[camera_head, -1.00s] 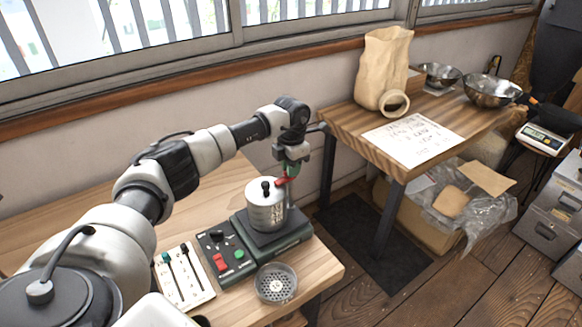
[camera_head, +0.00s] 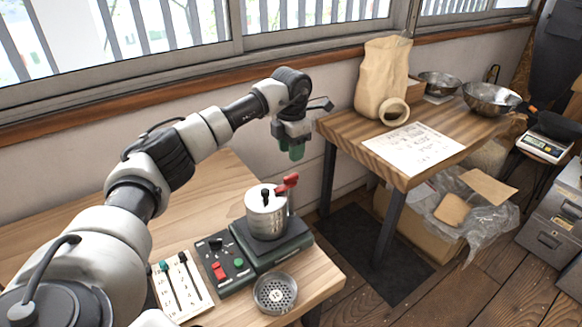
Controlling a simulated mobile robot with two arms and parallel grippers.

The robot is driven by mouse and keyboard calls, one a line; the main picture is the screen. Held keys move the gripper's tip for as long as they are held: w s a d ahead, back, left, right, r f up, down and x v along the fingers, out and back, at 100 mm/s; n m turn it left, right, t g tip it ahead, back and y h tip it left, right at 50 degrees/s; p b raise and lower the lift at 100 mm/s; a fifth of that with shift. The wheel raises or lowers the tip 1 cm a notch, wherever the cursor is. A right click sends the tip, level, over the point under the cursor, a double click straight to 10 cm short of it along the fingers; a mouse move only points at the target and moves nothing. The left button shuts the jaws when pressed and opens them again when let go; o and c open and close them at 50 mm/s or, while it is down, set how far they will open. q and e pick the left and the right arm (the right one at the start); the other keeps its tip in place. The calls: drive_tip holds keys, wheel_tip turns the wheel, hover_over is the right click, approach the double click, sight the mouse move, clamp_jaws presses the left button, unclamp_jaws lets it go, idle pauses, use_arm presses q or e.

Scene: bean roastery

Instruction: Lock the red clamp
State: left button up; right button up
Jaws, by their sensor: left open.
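The red clamp (camera_head: 288,183) is a small red lever at the top of a post, beside the rim of a silver canister (camera_head: 267,216). The canister stands on a dark green grinder-like base (camera_head: 262,251) on the near wooden table. My left gripper (camera_head: 295,154) points down, open and empty, above and slightly behind the clamp. A gap shows between its green fingertips and the red lever. Whether the clamp is locked I cannot tell. My right gripper is not in view.
A control box (camera_head: 228,265) with a red switch and a slider panel (camera_head: 181,283) sit left of the base. A perforated metal cup (camera_head: 275,292) stands in front. A second table (camera_head: 345,130) holds a paper bag (camera_head: 383,80), a paper sheet (camera_head: 413,147) and metal bowls (camera_head: 491,97).

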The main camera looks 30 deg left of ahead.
use_arm(q)
drive_tip(key=shift+r, duration=1.35)
